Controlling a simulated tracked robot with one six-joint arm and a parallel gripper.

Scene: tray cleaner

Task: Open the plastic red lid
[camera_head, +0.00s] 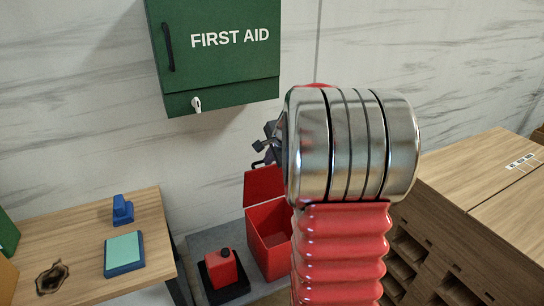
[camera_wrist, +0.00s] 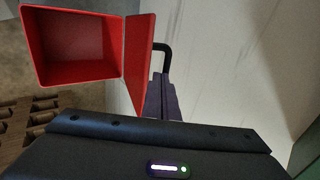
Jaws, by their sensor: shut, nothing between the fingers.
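The red plastic box (camera_head: 268,242) stands on the floor mat, with its red lid (camera_head: 263,187) raised upright along the back edge. In the wrist view the box (camera_wrist: 72,50) shows its hollow inside, and the lid (camera_wrist: 137,55) stands steeply at its right side. A black handle (camera_wrist: 162,47) sticks out from the lid's outer face. My gripper (camera_wrist: 163,80) is shut and empty, close to the lid's outer side by the handle. I cannot tell whether it touches. In the head view my gripper (camera_head: 263,145) shows just above the lid, partly hidden by my arm.
A red canister (camera_head: 220,270) stands left of the box on the mat. A wooden table (camera_head: 80,245) with a blue-green sponge (camera_head: 124,254) is at the left. A green first aid cabinet (camera_head: 215,55) hangs on the wall above. A wooden cabinet (camera_head: 480,210) is at the right.

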